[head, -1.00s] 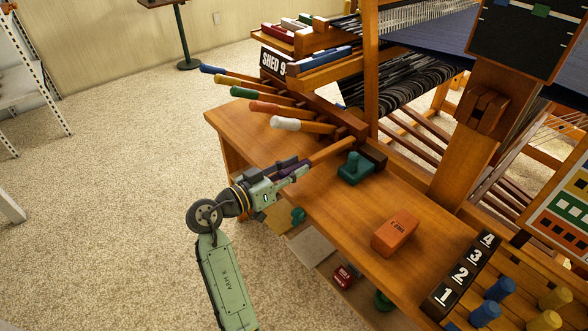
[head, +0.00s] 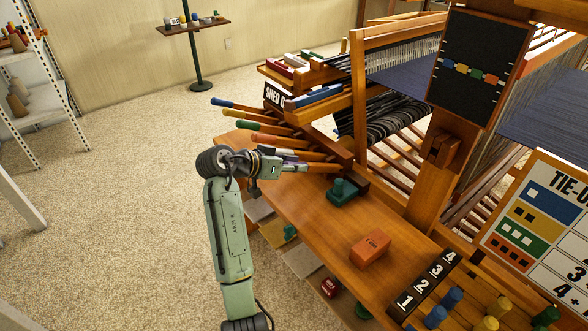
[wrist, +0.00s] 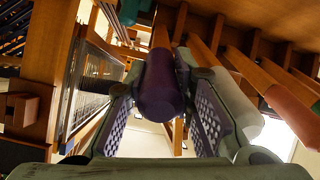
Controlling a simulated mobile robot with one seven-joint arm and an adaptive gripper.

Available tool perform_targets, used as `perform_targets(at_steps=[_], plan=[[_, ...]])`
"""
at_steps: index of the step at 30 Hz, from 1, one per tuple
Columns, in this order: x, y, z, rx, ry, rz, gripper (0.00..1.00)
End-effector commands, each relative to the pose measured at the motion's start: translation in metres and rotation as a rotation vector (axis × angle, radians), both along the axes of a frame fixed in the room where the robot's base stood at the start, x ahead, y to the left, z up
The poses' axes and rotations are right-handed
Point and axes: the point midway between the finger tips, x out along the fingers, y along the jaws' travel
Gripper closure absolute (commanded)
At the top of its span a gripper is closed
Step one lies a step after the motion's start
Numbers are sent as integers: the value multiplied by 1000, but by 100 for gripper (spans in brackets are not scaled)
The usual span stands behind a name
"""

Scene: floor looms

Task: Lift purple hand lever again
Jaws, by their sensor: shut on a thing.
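The purple hand lever (wrist: 160,88) shows in the wrist view with its rounded purple end between my two finger pads and its wooden shaft running away behind. My gripper (wrist: 160,78) is shut around this purple end. In the head view my gripper (head: 290,169) reaches from the left to the lowest lever of the row and hides most of the purple end; the lever's wooden shaft (head: 324,168) shows beyond it. The shaft lies about level, close under the white-ended lever.
A green block with a knob (head: 342,192) and an orange brick (head: 370,249) sit on the wooden bench (head: 300,215). Open carpet lies left.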

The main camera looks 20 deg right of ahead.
Motion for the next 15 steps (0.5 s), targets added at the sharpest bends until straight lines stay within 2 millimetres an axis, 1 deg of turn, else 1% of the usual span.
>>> perform_targets(at_steps=[2, 15], plan=[[1, -2, 5, 13, 3, -2, 100], [3, -4, 7, 27, 6, -1, 100]])
